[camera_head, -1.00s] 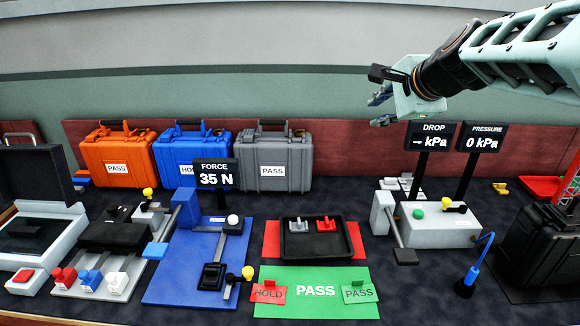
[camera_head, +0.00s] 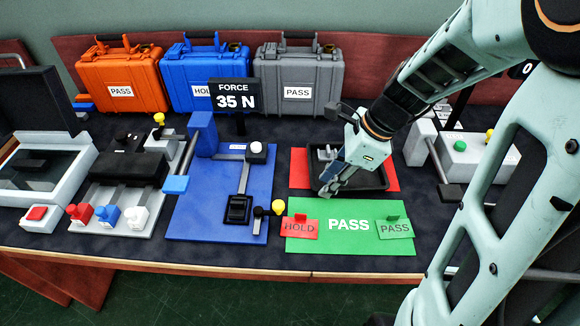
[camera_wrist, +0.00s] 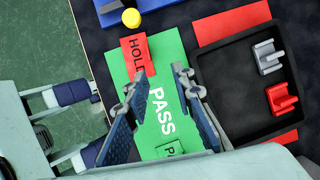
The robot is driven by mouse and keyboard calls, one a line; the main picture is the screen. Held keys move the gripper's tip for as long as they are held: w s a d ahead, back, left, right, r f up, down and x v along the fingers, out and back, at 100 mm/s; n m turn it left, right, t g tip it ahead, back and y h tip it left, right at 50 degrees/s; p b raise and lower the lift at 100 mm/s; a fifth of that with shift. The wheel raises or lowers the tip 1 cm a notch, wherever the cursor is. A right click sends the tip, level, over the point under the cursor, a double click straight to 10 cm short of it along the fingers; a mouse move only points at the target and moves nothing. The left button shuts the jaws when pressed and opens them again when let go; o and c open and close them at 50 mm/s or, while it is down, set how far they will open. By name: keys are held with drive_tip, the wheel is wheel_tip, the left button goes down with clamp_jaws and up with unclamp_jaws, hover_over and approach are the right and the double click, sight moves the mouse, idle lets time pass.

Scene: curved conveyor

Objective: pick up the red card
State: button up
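The red card (camera_head: 300,227), marked HOLD, stands at the left end of the green PASS mat (camera_head: 345,243). In the wrist view the red card (camera_wrist: 138,56) lies ahead of my fingertips, apart from them. My gripper (camera_head: 333,190) is above the front edge of the black tray, to the right of the red card. In the wrist view my gripper (camera_wrist: 158,80) has its two fingers spread with nothing between them but the mat below.
The black tray (camera_wrist: 238,125) holds a grey part (camera_wrist: 268,57) and a red part (camera_wrist: 281,99). A blue test stand (camera_head: 225,200) with a yellow knob (camera_head: 278,205) stands just left of the red card. The table's front edge is close below the mat.

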drive_tip(key=b, duration=0.1)
approach(301, 215)
drive_tip(key=f, duration=0.1)
drive_tip(key=w+f, duration=0.1)
drive_tip(key=shift+a+f, duration=0.1)
drive_tip(key=shift+f, duration=0.2)
drive_tip(key=x, duration=0.1)
drive_tip(key=b+x, duration=0.1)
drive_tip(key=x, duration=0.1)
drive_tip(key=b+x, duration=0.1)
drive_tip(key=x, duration=0.1)
drive_tip(key=shift+s+a+r, duration=0.2)
drive_tip(key=shift+s+a, duration=0.15)
drive_tip(key=shift+w+a+f, duration=0.1)
drive_tip(key=shift+a+f, duration=0.1)
drive_tip(key=shift+f, duration=0.3)
drive_tip(key=shift+c, duration=0.6)
clamp_jaws()
